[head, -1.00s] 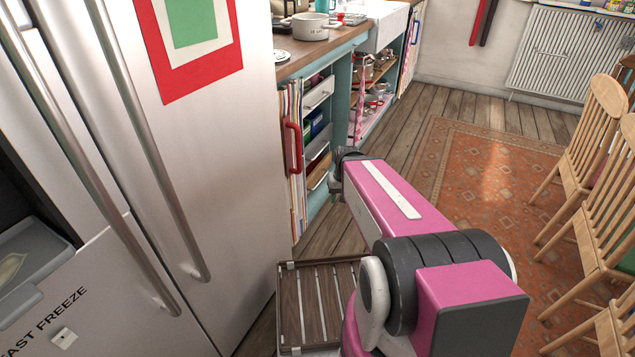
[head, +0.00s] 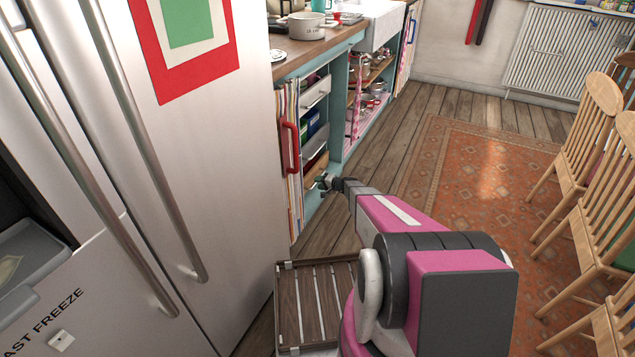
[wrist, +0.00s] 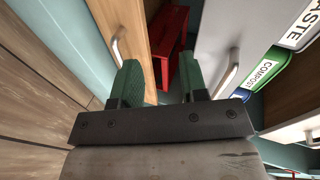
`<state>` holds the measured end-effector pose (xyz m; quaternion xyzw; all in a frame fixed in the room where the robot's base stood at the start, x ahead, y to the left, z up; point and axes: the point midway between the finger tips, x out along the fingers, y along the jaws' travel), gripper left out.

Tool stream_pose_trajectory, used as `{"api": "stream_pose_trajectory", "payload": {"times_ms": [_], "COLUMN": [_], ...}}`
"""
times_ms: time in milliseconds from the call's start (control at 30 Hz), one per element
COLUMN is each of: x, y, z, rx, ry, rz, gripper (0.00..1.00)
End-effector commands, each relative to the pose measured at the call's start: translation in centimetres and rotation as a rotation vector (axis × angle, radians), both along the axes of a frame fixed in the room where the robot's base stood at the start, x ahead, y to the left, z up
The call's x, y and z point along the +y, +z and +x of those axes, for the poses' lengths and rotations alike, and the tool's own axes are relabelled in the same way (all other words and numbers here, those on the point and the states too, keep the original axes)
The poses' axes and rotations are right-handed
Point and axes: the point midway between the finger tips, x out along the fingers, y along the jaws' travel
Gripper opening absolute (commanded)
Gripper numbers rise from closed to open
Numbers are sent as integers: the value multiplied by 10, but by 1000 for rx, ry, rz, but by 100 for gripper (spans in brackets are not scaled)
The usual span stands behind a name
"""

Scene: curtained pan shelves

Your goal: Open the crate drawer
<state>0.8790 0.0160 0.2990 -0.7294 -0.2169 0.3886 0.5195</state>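A drawer with a wooden front and a bar handle is low in the teal cabinet, below a grey-fronted drawer (head: 315,142). In the wrist view the wooden front (wrist: 146,45) and its handle (wrist: 117,38) are ahead of my gripper. A red box-like thing (wrist: 170,48) shows in the gap behind the wooden front; I cannot tell how far the drawer stands out. My gripper (wrist: 158,85) is open and empty, its green fingers wide apart. The left finger is just short of the handle. In the head view my gripper (head: 326,182) is beside the low drawer.
The fridge (head: 225,180) stands close on the left. Wooden chairs (head: 590,150) stand on the rug at right. Bare floor (head: 390,160) lies between.

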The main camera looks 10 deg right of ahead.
Motion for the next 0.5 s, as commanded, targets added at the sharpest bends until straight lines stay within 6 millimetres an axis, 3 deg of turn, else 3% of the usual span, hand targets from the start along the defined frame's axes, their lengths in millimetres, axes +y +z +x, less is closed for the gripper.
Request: {"api": "stream_pose_trajectory", "payload": {"times_ms": [33,200,333,500], "x": [-12,-44,-61,-68], "y": [-26,-76,-99,-108], "z": [25,66,81,87], "rx": [-12,-48,-61,-68], "ry": [-49,-203,-281,-315], "rz": [33,123,162,179], "gripper": [40,40,40,40]}}
